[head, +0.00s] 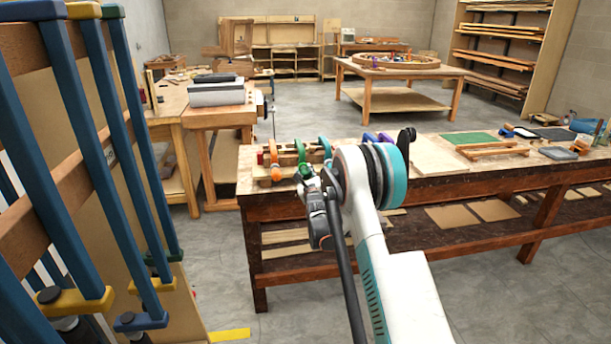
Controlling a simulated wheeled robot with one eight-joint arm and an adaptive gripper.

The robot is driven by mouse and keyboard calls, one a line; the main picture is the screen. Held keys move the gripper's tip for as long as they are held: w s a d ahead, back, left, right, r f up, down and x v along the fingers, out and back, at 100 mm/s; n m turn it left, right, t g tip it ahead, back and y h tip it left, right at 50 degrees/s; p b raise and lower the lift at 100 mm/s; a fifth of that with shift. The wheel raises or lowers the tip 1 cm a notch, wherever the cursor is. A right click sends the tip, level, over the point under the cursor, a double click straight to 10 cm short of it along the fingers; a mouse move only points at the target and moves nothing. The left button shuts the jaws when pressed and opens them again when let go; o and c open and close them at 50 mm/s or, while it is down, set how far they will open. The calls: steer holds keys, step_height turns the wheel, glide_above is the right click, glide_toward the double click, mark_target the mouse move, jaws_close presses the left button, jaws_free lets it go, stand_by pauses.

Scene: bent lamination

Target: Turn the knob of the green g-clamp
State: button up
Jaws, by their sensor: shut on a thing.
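The green g-clamp (301,150) is in a row of coloured clamps along a wooden lamination near the left end of the workbench. Its green knob (307,171) faces me. My gripper (311,182) is at this knob and shut on it. The fingers are small and dark in this view, and my wrist and arm hide part of the contact. How far the knob is turned cannot be seen.
Purple clamps (369,138) are behind my arm. A rack of blue and yellow bar clamps (135,160) fills the left foreground. The workbench (436,160) has boards at right.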

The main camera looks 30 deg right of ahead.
stand_by(0.4)
steer(key=o, duration=1.1)
steer(key=shift+w, duration=0.15)
steer(key=v, duration=1.2)
